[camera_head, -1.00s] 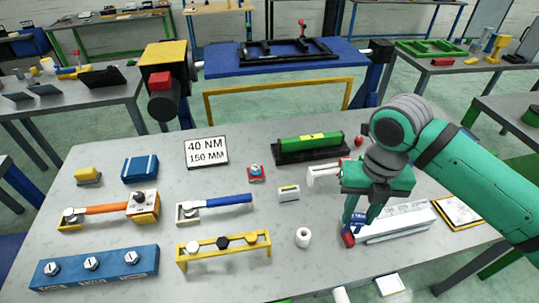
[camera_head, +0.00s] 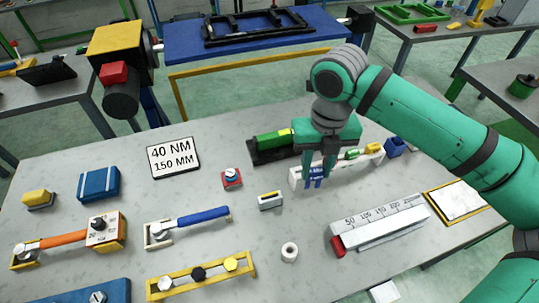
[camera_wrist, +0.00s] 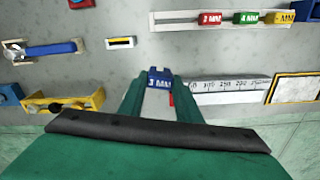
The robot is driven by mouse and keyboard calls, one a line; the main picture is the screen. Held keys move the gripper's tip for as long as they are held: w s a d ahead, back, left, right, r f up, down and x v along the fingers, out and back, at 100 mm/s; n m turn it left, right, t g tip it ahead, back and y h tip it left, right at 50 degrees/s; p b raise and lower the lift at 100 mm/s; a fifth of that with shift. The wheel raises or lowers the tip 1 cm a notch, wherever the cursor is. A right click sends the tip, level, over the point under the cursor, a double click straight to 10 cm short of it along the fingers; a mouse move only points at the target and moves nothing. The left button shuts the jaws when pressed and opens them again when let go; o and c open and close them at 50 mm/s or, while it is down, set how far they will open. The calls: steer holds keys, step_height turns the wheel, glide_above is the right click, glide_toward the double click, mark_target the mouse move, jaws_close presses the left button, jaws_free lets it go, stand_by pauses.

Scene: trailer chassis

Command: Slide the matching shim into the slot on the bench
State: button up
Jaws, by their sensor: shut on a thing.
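My gripper (camera_head: 318,172) is shut on a blue shim (camera_head: 315,183) and holds it above the bench, in front of the white shim rack (camera_head: 296,180). In the wrist view the blue shim (camera_wrist: 159,78) shows a label that seems to read 3 MM. The rack holds a red shim (camera_wrist: 209,18), a green shim (camera_wrist: 246,17) marked 4 MM and a yellow shim (camera_wrist: 279,17). A small pale block (camera_head: 270,201) with a dark slit and a yellow mark stands left of my gripper; it also shows in the wrist view (camera_wrist: 121,43).
A white ruled gauge (camera_head: 380,224) with a red end lies at the front right. The bench around the pale block is clear.

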steer(key=w+a+f+n, duration=0.1)
steer(key=a+n, duration=0.1)
steer(key=a, duration=0.8)
steer(key=shift+w+a, duration=0.2)
steer(key=shift+a, duration=0.2)
steer(key=shift+f, duration=0.15)
steer(key=shift+f, duration=2.75)
steer(key=shift+f, duration=2.45)
steer(key=o, duration=1.7)
steer(key=shift+r, duration=0.1)
